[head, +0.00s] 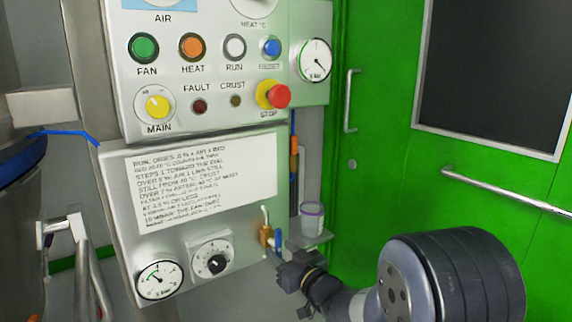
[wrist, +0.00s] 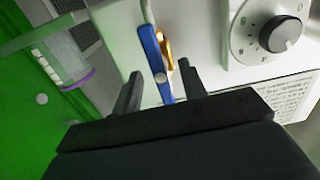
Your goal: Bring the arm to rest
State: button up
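My gripper (head: 280,262) is in front of the lower right edge of the control panel (head: 115,190), with my arm reaching in from the lower right. In the wrist view my gripper (wrist: 158,85) has its two dark fingers spread apart. A narrow blue handle-like piece (wrist: 157,60) and a brass piece (wrist: 168,50) show between and beyond the fingers, with gaps on both sides. In the head view the brass piece (head: 265,236) and the blue piece (head: 278,240) hang just above the fingertips. I cannot tell whether a finger touches the blue piece.
A clear cup with a purple rim (head: 311,219) stands on a small shelf right of the panel. A black knob (head: 212,263) and a gauge (head: 160,279) are left of my gripper. A green door (head: 390,180) with a bar handle (head: 500,188) is at right. A metal vessel stands far left.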

jog(key=p+v, duration=0.2)
jog(key=v, duration=0.7)
jog(key=b+x, duration=0.3)
jog(key=x, duration=0.8)
jog(key=shift+w+a, duration=0.15)
jog(key=shift+a, duration=0.05)
jog(key=shift+d+r+m+p, duration=0.2)
jog(key=shift+m+p, duration=0.3)
jog(key=shift+p, duration=0.45)
jog(key=shift+r+m+p, duration=0.1)
jog(key=shift+m+p, duration=0.35)
jog(key=shift+m, duration=0.05)
jog(key=m+p, duration=0.4)
jog(key=shift+m, duration=0.3)
jog(key=m+p, duration=0.3)
jog(key=shift+f, duration=0.2)
